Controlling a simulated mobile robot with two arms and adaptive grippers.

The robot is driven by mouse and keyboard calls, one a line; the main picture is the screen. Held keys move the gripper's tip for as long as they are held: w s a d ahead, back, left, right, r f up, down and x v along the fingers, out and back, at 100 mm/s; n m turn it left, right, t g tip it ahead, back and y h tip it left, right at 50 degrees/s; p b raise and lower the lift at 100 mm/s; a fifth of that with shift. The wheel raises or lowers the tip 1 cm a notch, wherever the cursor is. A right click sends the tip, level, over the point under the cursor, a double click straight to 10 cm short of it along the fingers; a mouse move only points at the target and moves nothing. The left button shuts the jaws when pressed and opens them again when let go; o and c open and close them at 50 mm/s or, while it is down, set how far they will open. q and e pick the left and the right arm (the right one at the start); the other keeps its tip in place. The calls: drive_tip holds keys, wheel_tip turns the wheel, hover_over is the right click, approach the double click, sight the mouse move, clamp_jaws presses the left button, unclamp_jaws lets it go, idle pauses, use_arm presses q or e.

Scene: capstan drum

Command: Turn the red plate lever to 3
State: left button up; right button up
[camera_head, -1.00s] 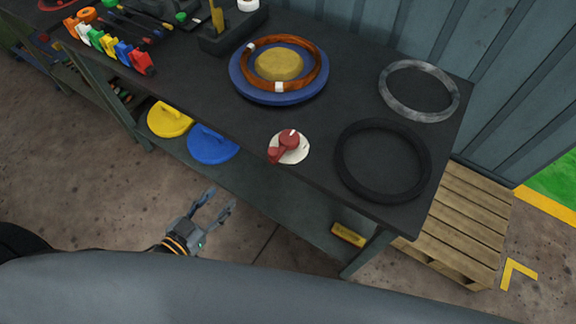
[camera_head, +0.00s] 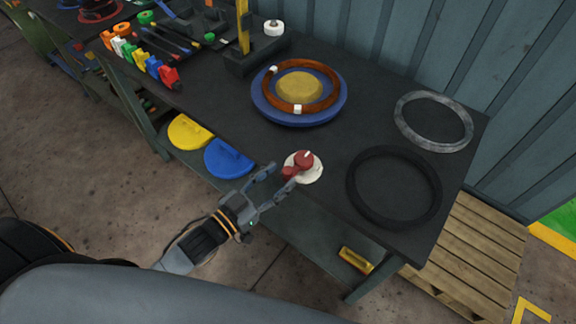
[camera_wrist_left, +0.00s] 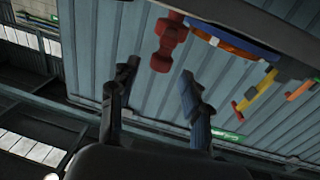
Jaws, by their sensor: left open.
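The red lever (camera_head: 303,161) sits on a round white plate (camera_head: 313,175) near the front edge of the dark table. Its handle points to the lower left, and a white mark shows on its top. Any numbers on the plate are too small to read. My left gripper (camera_head: 277,180) is open and empty at the table's front edge, its fingertips close to the handle's end. I cannot tell whether they touch it. In the left wrist view, a red piece (camera_wrist_left: 168,42), seemingly the lever, appears beyond the open fingers (camera_wrist_left: 158,76). My right gripper is not in view.
A blue disc with a brown ring (camera_head: 265,108) lies behind the lever. A black ring (camera_head: 353,180) and a grey ring (camera_head: 405,108) lie to the right. Coloured pieces (camera_head: 150,66) line the left edge. Yellow and blue discs (camera_head: 228,160) rest on the lower shelf.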

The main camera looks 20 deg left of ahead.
sight(284, 174)
use_arm(q)
drive_tip(key=shift+x, duration=1.9)
clamp_jaws()
